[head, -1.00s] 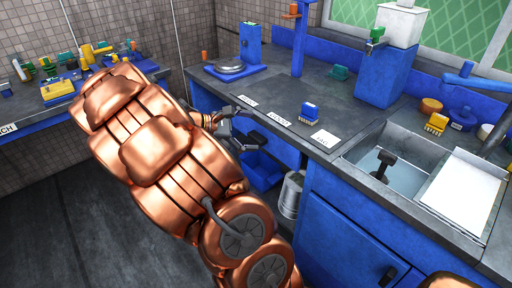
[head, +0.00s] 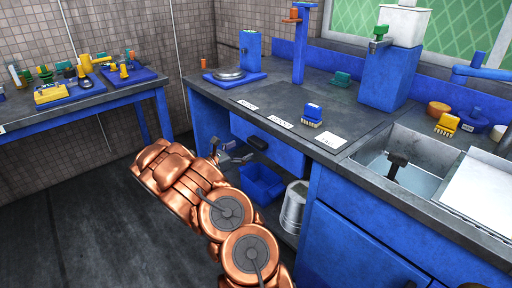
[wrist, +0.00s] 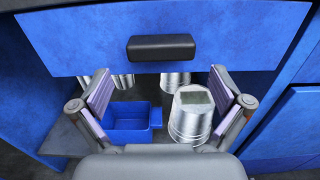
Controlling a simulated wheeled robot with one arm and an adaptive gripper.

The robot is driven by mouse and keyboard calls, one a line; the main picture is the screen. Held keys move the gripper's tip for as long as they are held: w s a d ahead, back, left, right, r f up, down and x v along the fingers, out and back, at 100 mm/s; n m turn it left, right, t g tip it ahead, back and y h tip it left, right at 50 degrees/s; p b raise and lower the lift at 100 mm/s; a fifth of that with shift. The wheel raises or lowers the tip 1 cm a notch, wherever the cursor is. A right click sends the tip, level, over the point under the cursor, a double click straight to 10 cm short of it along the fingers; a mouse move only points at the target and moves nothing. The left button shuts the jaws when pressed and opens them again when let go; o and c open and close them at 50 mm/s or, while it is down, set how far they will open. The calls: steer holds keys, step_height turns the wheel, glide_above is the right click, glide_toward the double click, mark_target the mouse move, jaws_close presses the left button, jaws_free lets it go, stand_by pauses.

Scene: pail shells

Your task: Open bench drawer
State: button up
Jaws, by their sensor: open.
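The bench drawer (head: 285,151) is a blue front under the grey worktop, with a black handle (head: 258,142); it looks closed. In the wrist view the drawer front (wrist: 230,35) spans the top, and its dark bar handle (wrist: 160,47) is centred. My gripper (head: 238,153) is just in front of and below the handle in the head view. In the wrist view my gripper (wrist: 160,88) has its two fingers spread wide, empty, below the handle and apart from it.
Below the drawer are a blue bin (wrist: 130,117) and an upturned-looking metal pail (wrist: 190,115). The worktop (head: 240,88) holds labels, a brush (head: 312,115) and a sink (head: 410,155). A side table (head: 110,98) stands at the left, with open floor before it.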

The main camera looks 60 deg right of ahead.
mark_target(254, 145)
steer(key=x, duration=0.7)
steer(key=shift+d, duration=0.15)
steer(key=c, duration=1.3)
